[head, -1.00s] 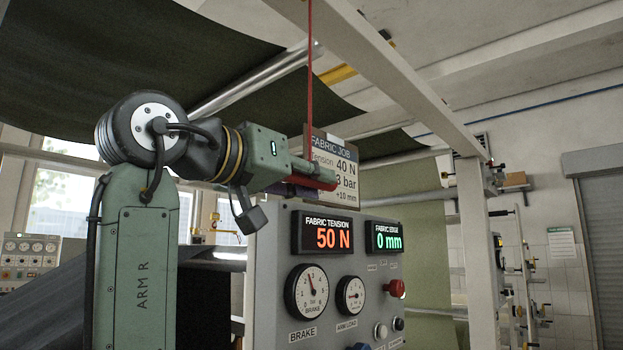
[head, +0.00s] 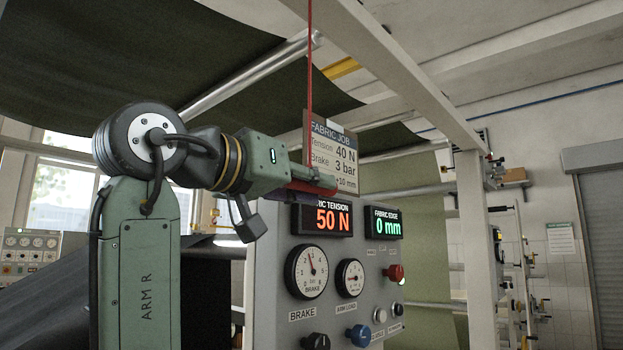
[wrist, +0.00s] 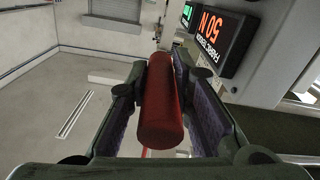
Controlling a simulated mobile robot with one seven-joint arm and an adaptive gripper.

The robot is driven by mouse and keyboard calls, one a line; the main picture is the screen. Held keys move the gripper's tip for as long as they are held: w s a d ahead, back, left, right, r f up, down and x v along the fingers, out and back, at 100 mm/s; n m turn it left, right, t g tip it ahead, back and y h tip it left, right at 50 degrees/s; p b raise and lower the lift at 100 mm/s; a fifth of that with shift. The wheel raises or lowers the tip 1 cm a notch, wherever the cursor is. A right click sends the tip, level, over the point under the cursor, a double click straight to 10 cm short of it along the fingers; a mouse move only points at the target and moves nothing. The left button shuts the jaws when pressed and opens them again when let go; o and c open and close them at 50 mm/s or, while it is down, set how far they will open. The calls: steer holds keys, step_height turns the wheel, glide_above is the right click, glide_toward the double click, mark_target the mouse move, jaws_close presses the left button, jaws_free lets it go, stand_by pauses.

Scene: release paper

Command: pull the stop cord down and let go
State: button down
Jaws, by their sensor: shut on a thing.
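The stop cord (head: 310,95) is a thin red line hanging from above, taut and nearly vertical in the head view. Its red handle (head: 318,189) is at its lower end, in front of the top of the tension display. My gripper (head: 322,180) is shut on the handle, coming in from the left. In the wrist view the red cylindrical handle (wrist: 161,115) lies between the two padded fingers. The fingers hide part of the handle in the head view.
A grey control panel (head: 270,255) with dials and knobs stands just below my gripper. Its tension display (head: 333,219) reads 50 N, the edge display (head: 385,226) 0 mm. A job sign (head: 330,150) hangs behind the cord. A white post (head: 472,240) stands to the right.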

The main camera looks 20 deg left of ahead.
steer(key=c, duration=1.4)
jaws_free()
steer(key=shift+a, duration=0.1)
steer(key=shift+s, duration=0.1)
steer(key=v, duration=1.2)
steer(key=shift+r, duration=0.1)
